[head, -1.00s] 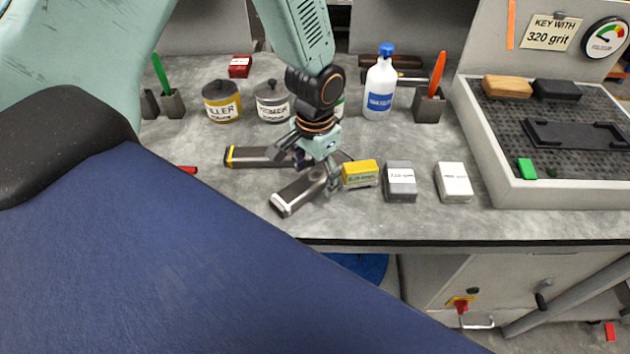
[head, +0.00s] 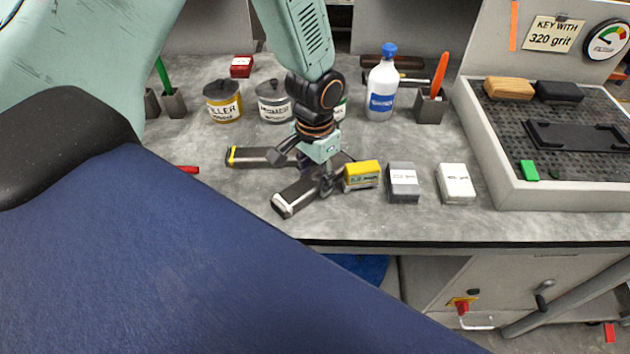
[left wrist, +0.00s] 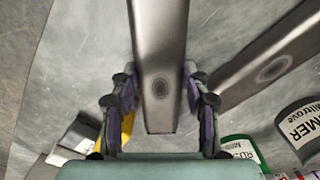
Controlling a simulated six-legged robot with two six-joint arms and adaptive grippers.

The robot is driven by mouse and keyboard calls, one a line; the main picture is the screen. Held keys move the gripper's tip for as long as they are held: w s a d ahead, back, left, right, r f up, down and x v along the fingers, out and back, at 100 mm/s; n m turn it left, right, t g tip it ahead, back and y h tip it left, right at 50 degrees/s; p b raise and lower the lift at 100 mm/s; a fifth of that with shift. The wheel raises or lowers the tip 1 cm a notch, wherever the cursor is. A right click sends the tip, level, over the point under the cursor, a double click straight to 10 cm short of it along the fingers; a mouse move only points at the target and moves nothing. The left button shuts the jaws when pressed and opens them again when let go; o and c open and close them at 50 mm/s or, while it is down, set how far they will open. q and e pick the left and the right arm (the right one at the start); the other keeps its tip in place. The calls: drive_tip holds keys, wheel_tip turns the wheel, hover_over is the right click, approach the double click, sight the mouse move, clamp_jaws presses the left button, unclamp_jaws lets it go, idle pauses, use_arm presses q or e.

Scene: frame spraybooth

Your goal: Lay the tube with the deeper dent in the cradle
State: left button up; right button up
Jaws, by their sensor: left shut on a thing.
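Two dark grey metal tubes lie on the grey bench in the head view. One tube has a white-banded end (head: 290,200); the other has a yellow-banded end (head: 250,157). My left gripper (head: 316,174) points down and is shut on the white-banded tube near its far end. In the left wrist view this tube (left wrist: 160,40) lies between the fingers, with a dark oval dent. The yellow-banded tube (left wrist: 260,75) shows beside it with a wider, ringed oval dent. A black cradle-like holder (head: 575,137) lies on the perforated tray at right. My right gripper is out of view.
A yellow box (head: 361,177), a grey block (head: 403,182) and a white block (head: 456,184) stand right of the gripper. The tray (head: 540,195) has a raised rim.

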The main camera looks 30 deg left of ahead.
sight(315, 178)
use_arm(q)
drive_tip(key=c, duration=0.3)
wheel_tip(315, 178, up, 10)
drive_tip(key=shift+w+p, duration=0.1)
drive_tip(key=shift+p, duration=0.3)
drive_tip(key=shift+c, duration=0.2)
